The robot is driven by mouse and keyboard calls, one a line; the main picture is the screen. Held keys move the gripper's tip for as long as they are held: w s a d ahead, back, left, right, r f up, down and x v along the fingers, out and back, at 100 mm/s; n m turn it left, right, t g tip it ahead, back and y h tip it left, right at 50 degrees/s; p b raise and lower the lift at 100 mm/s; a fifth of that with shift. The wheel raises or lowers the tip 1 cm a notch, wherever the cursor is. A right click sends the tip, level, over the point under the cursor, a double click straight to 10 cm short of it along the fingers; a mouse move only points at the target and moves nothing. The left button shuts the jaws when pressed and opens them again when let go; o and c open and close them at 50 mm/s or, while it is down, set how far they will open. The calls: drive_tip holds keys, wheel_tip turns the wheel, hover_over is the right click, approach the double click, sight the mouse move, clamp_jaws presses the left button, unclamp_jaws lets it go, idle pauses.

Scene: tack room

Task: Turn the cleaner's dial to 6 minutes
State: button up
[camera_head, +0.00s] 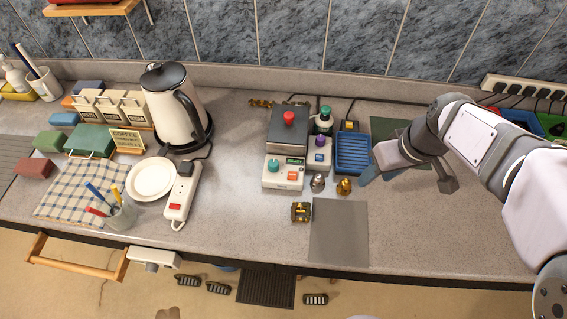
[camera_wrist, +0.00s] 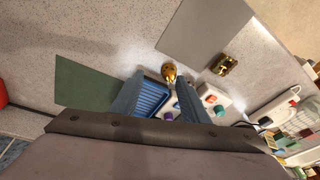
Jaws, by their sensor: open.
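The cleaner (camera_head: 289,132) is a grey box with a red knob on top and a pale front panel (camera_head: 283,180). On that panel are a teal dial (camera_head: 272,162), an orange button (camera_head: 292,175) and a small green display. The dial's minute setting is too small to read. In the wrist view the teal dial (camera_wrist: 218,110) shows beyond the right finger, with the orange button (camera_wrist: 211,98). My gripper (camera_head: 371,174) is to the right of the cleaner, apart from it, beyond the blue tray. In the wrist view my gripper (camera_wrist: 159,88) is open and empty.
A blue ribbed tray (camera_head: 352,154), a purple-topped device (camera_head: 319,155) and silver and gold knobs (camera_head: 344,186) stand between gripper and cleaner. A brass part (camera_head: 301,212) lies in front beside a grey mat (camera_head: 339,232). A kettle (camera_head: 168,105) and power strip (camera_head: 181,190) are left.

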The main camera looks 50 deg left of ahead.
drive_tip(key=s+a+n, duration=0.4)
drive_tip(key=s+a, duration=0.2)
drive_tip(key=a, duration=0.5)
drive_tip(key=n+g+y+b, duration=0.1)
drive_tip(key=n+g, duration=0.1)
drive_tip(key=n, duration=0.1)
approach(274, 163)
drive_tip(key=shift+p+x, duration=1.3)
drive_tip(key=shift+x, duration=2.75)
drive_tip(key=shift+d, duration=0.1)
clamp_jaws()
